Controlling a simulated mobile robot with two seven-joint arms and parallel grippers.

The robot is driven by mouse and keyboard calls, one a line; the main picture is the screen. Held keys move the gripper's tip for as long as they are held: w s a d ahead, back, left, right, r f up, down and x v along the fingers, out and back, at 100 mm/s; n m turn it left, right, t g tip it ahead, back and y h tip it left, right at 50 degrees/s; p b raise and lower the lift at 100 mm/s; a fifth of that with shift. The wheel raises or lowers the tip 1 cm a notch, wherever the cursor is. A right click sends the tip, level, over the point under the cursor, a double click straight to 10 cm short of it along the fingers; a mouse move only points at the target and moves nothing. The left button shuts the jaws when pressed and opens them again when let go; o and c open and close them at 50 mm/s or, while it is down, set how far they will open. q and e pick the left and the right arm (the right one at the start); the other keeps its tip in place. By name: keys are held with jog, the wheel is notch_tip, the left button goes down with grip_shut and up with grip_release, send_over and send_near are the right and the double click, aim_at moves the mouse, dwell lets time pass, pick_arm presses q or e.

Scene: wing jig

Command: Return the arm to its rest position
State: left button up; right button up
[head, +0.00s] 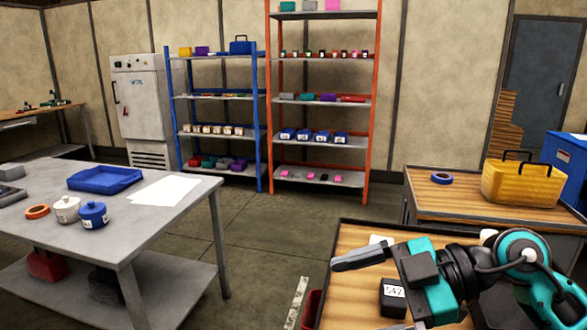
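My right arm comes in from the lower right, teal and black. Its gripper (364,295) points left above a wood-topped cart (345,307). Its two grey fingers are spread wide apart, with the lower one partly cut off by the bottom edge. A small black box with a white label (393,291) shows between the fingers near the palm. It appears to rest on the cart, and I see no finger touching it. My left gripper and arm are not in view.
A grey table (165,215) at left holds a blue tray (105,179), white paper, two lidded pots and an orange ring. A second cart (440,200) carries a yellow toolbox (522,185) and blue tape. Shelves stand behind.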

notch_tip(320, 180, up, 5)
jog(key=a+t+y, duration=0.2)
jog(key=a+y, duration=0.1)
jog(key=y, duration=0.2)
jog(key=w+d+r+m+t+h, duration=0.35)
jog(key=d+m+t, duration=0.35)
jog(key=m+t, duration=0.6)
jog(key=d+f+m+t+h, duration=0.2)
jog(key=d+f+m+h, duration=0.8)
jog(key=h, duration=0.5)
jog(key=s+f+g+h, duration=0.1)
jog(key=s+f+g, duration=0.25)
jog(key=f, duration=0.35)
jog(key=s+f+g+h, duration=0.1)
jog(key=s+f+g, duration=0.25)
jog(key=f, duration=0.35)
jog(key=s+a+f+n+g+y, duration=0.25)
jog(key=s+f+g, duration=0.55)
jog(key=s, duration=0.5)
jog(key=w+a+f+n+t+y, duration=0.1)
jog(key=w+a+f+t, duration=0.1)
jog(key=w+f+t, duration=0.5)
notch_tip(320, 180, down, 2)
jog(key=shift+f+n, duration=0.2)
jog(key=shift+n, duration=0.15)
